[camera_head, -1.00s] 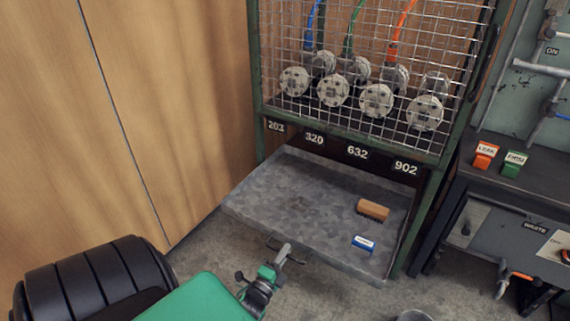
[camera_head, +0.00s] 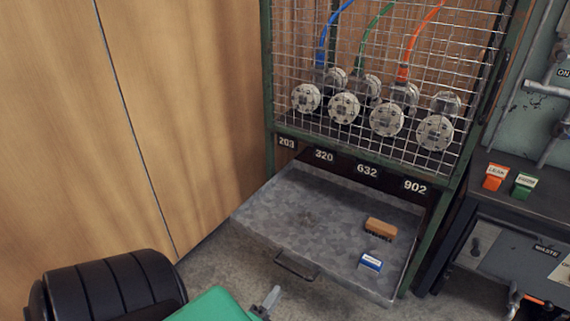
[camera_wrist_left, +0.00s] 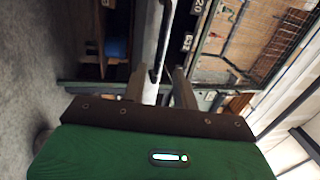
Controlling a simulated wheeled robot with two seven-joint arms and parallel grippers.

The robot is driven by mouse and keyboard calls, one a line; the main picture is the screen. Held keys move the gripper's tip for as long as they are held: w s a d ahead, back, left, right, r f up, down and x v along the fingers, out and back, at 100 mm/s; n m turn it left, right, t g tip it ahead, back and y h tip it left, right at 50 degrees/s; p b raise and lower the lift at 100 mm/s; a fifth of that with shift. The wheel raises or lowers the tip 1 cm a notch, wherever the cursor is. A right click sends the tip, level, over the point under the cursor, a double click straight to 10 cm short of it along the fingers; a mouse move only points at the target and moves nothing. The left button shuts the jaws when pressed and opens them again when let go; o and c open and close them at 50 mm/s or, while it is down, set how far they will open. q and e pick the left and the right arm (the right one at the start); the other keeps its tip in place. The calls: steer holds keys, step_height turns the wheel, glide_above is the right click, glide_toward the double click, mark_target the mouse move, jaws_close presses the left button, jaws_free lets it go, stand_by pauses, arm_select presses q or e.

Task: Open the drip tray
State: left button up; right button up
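The drip tray (camera_head: 300,215) is a grey metal tray under the mesh cage, pulled well out toward me in the head view. Its dark bar handle (camera_head: 297,267) is on the front face. My left gripper (camera_head: 271,298) is just short of the handle in the head view, apart from it, and only its tip shows past the green arm. In the left wrist view the gripper's two fingers (camera_wrist_left: 159,88) are spread open, with the dark handle bar (camera_wrist_left: 158,50) ahead between them. My right gripper is in neither view.
A wooden brush (camera_head: 381,229) and a small blue-and-white block (camera_head: 371,261) lie in the tray. Flanged pipe ends stand behind the mesh (camera_head: 387,119). A dark bench with orange (camera_head: 495,177) and green (camera_head: 524,185) labelled blocks stands at right. A wooden wall is at left.

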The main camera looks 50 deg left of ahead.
arm_select(q)
steer(key=shift+v, duration=2)
